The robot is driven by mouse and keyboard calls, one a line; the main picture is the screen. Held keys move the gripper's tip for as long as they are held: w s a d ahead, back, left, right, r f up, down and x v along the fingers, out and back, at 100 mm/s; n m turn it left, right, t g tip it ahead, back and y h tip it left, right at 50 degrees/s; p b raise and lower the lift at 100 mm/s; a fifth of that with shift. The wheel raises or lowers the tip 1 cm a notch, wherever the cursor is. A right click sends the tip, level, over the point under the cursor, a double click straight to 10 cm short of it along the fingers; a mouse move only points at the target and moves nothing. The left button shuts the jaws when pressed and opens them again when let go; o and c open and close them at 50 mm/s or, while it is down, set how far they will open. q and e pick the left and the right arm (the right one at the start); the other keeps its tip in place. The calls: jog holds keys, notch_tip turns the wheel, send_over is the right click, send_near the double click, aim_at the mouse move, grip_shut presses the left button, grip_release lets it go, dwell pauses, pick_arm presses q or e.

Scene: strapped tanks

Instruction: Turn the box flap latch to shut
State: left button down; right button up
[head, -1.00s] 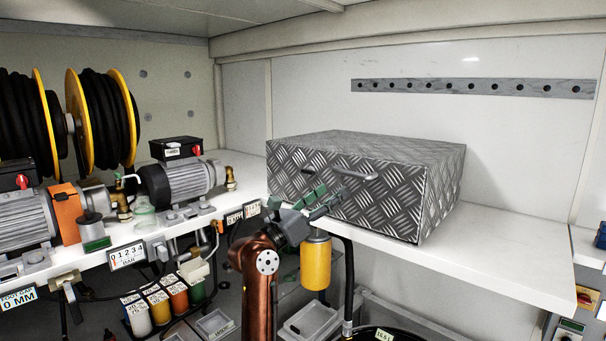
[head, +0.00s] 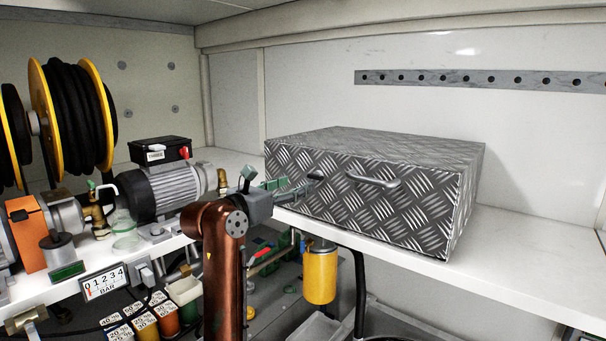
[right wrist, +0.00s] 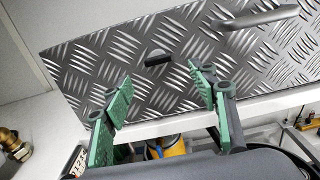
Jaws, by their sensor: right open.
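The box (head: 400,205) is a grey tread-plate metal box on the white shelf. Its front face carries a bar handle (head: 373,182), which also shows at the top of the right wrist view (right wrist: 258,20). A small dark latch (head: 315,177) sits left of the handle; in the right wrist view the latch (right wrist: 157,60) lies roughly level in the picture. My right gripper (head: 298,188) is in front of the box's left front. Its green-padded fingers (right wrist: 160,80) are open and empty, one to each side below the latch, apart from it. My left gripper is not in view.
The white shelf (head: 530,255) is clear right of the box. A pump motor (head: 170,190) and hose reels (head: 75,115) stand left. A yellow cylinder (head: 320,275) hangs below the shelf edge, close to my right arm. Coloured bottles (head: 145,325) stand lower left.

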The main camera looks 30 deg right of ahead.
aim_at(313, 176)
jog(key=p+x, duration=0.2)
jog(key=x, duration=0.5)
jog(key=shift+w+d+r+p, duration=0.15)
jog(key=shift+w+d+p, duration=0.1)
jog(key=shift+p, duration=0.15)
jog(key=shift+w+d, duration=0.15)
jog(key=shift+w, duration=0.1)
jog(key=shift+s, duration=0.15)
jog(key=shift+d, duration=0.1)
jog(key=c, duration=1.2)
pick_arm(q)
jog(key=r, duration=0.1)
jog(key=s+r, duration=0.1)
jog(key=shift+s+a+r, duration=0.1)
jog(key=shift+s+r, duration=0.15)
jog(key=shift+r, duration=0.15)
pick_arm(e)
jog(key=shift+o, duration=0.2)
